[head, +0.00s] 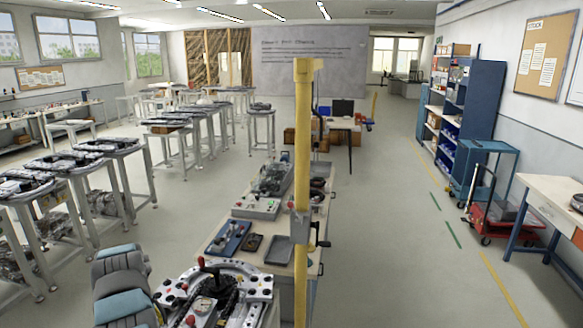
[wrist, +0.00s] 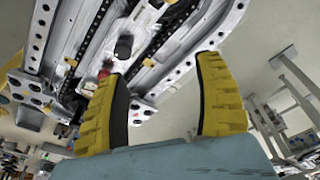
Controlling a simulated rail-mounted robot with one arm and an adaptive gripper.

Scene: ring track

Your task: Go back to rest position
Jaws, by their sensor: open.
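My gripper (wrist: 162,92) shows in the wrist view with its two ribbed yellow fingers wide apart and nothing between them. Behind the fingers is a metal ring track (wrist: 160,50) with rows of holes and dark rails, seen at a tilt. No contact between the fingers and the track shows. In the head view, a ring track (head: 218,285) with black knobs and a red button sits at the bottom centre. My teal and grey arm is at its left. I cannot make out the fingers in the head view.
A yellow upright post (head: 303,150) stands in front of a workbench (head: 312,262) with trays and devices. Several metal tables (head: 118,150) fill the left. A blue cart (head: 487,147) and a red trolley (head: 505,222) stand at right. The floor aisle between is clear.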

